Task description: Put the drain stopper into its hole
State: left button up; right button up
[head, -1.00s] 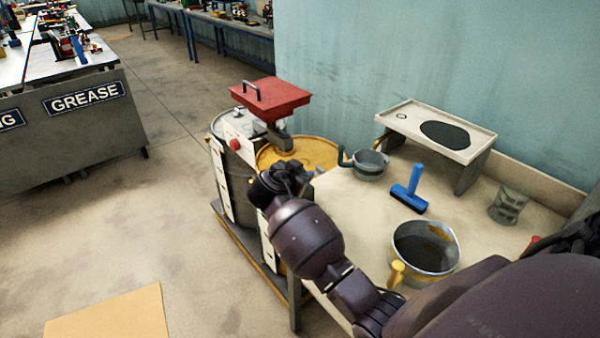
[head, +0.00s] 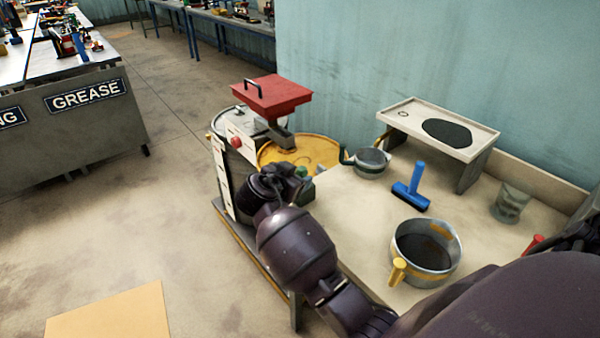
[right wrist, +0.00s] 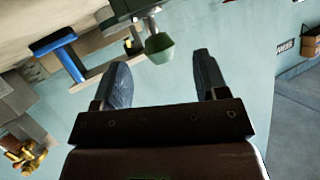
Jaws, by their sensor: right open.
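A small green piece (head: 303,172), which I take to be the drain stopper, shows just past my right gripper (head: 290,173) at the table's left end in the head view. In the right wrist view a green tapered piece (right wrist: 159,48) lies beyond the fingertips, roughly between the fingers. My right gripper (right wrist: 157,75) is open, its two dark fingers apart with nothing between them. My left gripper is not in view.
A yellow drum (head: 320,148) and a grey drum with a red box (head: 272,97) stand left of the table (head: 350,220).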

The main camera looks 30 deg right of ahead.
jog(key=v, duration=0.6)
jog(key=shift+r, duration=0.1)
dwell(0.4)
jog(key=w+a+r+n+t+y, duration=0.1)
jog(key=w+a+n+t+y, duration=0.35)
jog(key=n, duration=0.45)
notch_tip(320, 180, down, 3)
jog(key=s+a+n+t+y, duration=0.1)
jog(key=a+n+t+y, duration=0.1)
jog(key=n+t+y, duration=0.25)
jog(key=s+f+n+y, duration=0.3)
jog(key=s+f, duration=0.5)
jog(key=s, duration=0.2)
jog(key=shift+s+d+f, duration=0.3)
jog(key=shift+s+f, duration=0.05)
jog(key=shift+f, duration=0.05)
jog(key=s+d+f+g, duration=0.1)
jog(key=s+f, duration=0.3)
jog(key=s, duration=0.2)
jog(key=s+d+f+g, duration=0.1)
jog(key=s+d+f, duration=0.1)
jog(key=s, duration=0.4)
jog(key=s+d+f+g, duration=0.1)
jog(key=s+f+g, duration=0.1)
jog(key=s+f, duration=0.3)
jog(key=shift+s+d+f+m, duration=0.15)
jog(key=shift+s+f+m, duration=0.2)
jog(key=shift+s, duration=0.3)
jog(key=shift+c, duration=0.3)
